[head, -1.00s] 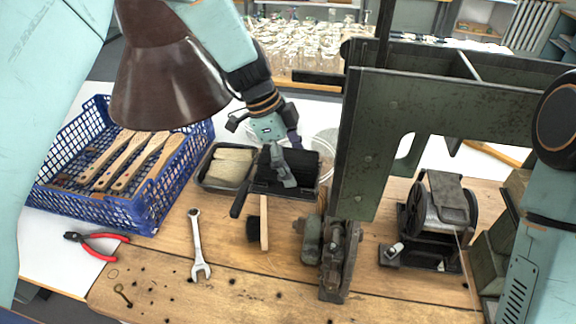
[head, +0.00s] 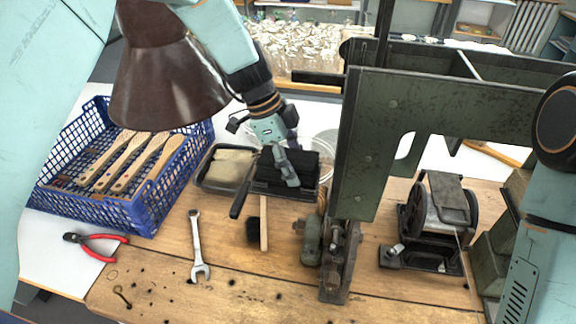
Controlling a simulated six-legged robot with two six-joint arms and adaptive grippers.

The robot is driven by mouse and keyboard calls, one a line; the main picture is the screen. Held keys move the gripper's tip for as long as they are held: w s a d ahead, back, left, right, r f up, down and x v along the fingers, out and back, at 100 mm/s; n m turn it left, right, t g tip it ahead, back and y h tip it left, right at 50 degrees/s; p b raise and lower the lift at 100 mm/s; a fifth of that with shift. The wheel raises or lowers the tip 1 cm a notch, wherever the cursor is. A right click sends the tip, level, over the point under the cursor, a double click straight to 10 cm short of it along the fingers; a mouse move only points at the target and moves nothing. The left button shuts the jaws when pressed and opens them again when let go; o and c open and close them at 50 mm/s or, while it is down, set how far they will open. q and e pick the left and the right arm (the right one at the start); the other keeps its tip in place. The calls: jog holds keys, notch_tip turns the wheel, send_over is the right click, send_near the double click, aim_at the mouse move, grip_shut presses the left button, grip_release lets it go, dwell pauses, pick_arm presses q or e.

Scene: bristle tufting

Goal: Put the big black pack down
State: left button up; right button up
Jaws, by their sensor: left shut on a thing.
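The big black pack (head: 303,162) is a dark bundle at the dark tray with a handle (head: 262,189), in the middle of the head view. My left gripper (head: 289,176) reaches down from above and is shut on the black pack. Its fingers cover part of the pack. I cannot tell whether the pack's underside touches the tray. My right gripper is out of view; only part of my right arm shows at the right edge.
A tray of pale bristle (head: 228,168) stands just left. A blue crate (head: 150,207) with wooden brush handles is further left. A wrench (head: 197,245), pliers (head: 95,242) and a small brush (head: 264,225) lie in front. A green machine frame (head: 365,150) stands close on the right.

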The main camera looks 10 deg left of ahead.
pick_arm(q)
jog(key=shift+w, duration=0.1)
jog(key=c, duration=0.6)
